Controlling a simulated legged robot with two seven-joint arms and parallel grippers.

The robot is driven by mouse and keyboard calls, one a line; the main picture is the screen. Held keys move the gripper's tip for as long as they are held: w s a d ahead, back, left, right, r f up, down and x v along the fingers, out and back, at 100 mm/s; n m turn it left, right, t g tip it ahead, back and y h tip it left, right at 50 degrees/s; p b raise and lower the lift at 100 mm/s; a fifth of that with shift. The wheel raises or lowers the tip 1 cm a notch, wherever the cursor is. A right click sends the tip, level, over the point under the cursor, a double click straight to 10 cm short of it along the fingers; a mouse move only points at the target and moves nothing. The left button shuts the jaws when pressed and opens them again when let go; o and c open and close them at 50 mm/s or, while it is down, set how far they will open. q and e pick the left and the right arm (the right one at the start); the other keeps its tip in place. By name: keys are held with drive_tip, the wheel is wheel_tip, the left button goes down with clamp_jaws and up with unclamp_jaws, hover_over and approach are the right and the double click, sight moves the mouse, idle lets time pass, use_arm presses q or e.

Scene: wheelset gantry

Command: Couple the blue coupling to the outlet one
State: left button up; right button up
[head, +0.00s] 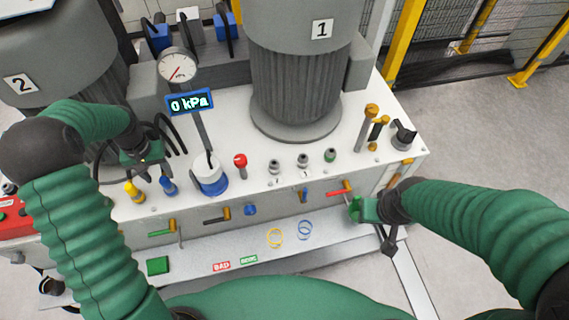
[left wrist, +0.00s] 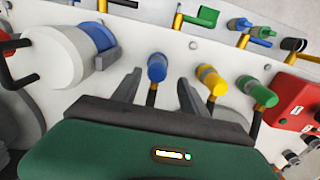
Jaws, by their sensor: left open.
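The blue coupling (head: 168,186) stands on the white top of the machine, to the right of a yellow coupling (head: 133,192). My left gripper (head: 155,168) is open just above and behind it. In the left wrist view the blue coupling (left wrist: 157,68) lies ahead, between the lines of the two open fingers (left wrist: 157,95); contact cannot be told. Several fittings stand further right: two grey ones (head: 274,167) (head: 303,160) and a green-topped one (head: 330,154). I cannot tell which is the outlet. My right gripper (head: 357,208) is beside the front right edge; its jaws are unclear.
A white and blue cylinder (head: 210,178) and a red knob (head: 240,160) stand right of the blue coupling. A gauge (head: 178,65) and a 0 kPa display (head: 189,102) rise behind. A red-handled valve (head: 340,189) is near my right gripper. The lower shelf carries two rings (head: 305,230).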

sight(163, 179)
use_arm(q)
drive_tip(key=shift+d+f, duration=0.1)
drive_tip(key=shift+f, duration=0.85)
drive_tip(key=shift+d+f+b, duration=0.2)
drive_tip(key=shift+f+b, duration=0.3)
drive_tip(key=shift+f, duration=0.45)
drive_tip(key=shift+d+f, duration=0.1)
drive_tip(key=shift+f, duration=0.1)
use_arm(e)
drive_tip(key=shift+d+f, duration=0.2)
drive_tip(key=shift+f, duration=0.4)
drive_tip(key=shift+d+f, duration=0.2)
drive_tip(key=shift+f, duration=0.35)
use_arm(q)
drive_tip(key=shift+a, duration=0.2)
use_arm(e)
drive_tip(key=shift+a, duration=0.25)
use_arm(q)
drive_tip(key=shift+d, duration=0.25)
use_arm(e)
drive_tip(key=shift+d+r, duration=0.15)
drive_tip(key=shift+r, duration=0.1)
use_arm(q)
drive_tip(key=shift+a+p, duration=0.15)
drive_tip(key=shift+p, duration=0.25)
use_arm(e)
drive_tip(key=shift+r, duration=0.25)
